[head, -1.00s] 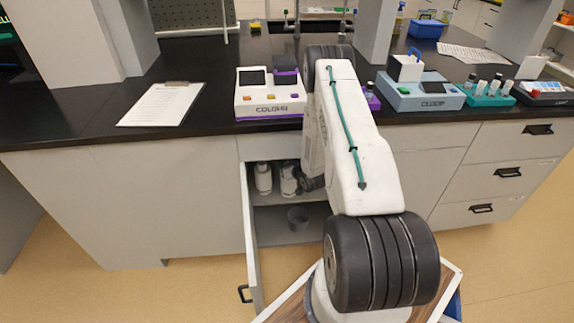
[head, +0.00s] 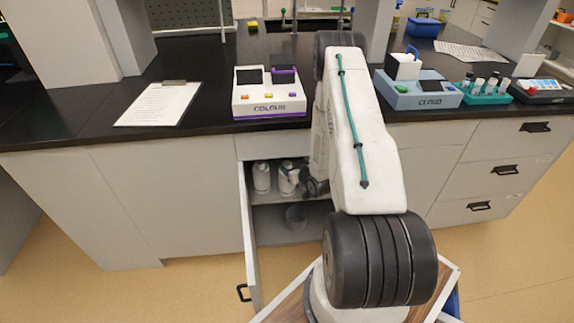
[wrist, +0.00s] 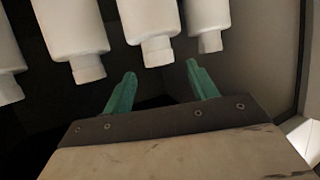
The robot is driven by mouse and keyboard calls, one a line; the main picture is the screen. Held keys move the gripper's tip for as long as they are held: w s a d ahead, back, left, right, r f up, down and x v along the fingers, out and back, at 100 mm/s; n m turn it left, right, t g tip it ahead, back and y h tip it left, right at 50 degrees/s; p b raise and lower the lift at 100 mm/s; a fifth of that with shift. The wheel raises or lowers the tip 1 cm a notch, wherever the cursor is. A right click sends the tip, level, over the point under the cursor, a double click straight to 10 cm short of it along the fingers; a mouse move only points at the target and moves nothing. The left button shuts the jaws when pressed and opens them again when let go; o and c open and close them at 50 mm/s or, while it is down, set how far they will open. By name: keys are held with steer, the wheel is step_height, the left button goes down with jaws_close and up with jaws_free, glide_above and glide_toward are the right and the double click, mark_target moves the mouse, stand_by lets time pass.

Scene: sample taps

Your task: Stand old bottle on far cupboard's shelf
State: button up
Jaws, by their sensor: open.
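In the head view the cupboard with its door (head: 250,245) open has a shelf (head: 275,199) with white bottles (head: 262,177) standing on it. A second white bottle (head: 286,180) stands beside the first, close to my wrist. In the wrist view, several white bottles appear with their caps pointing down the picture. My gripper (wrist: 162,86) is open, its teal fingers apart and empty. One white bottle (wrist: 149,22) is just beyond the gap between the fingertips, with another bottle (wrist: 207,18) to its right and one (wrist: 73,28) to its left. I cannot tell which is the old bottle.
The open door and the cupboard's side wall (wrist: 288,60) bound the space. The counter above holds a colour meter (head: 268,98), a clipboard (head: 158,104) and a blue-grey device (head: 418,92).

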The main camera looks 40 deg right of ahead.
steer(key=shift+v, duration=2.7)
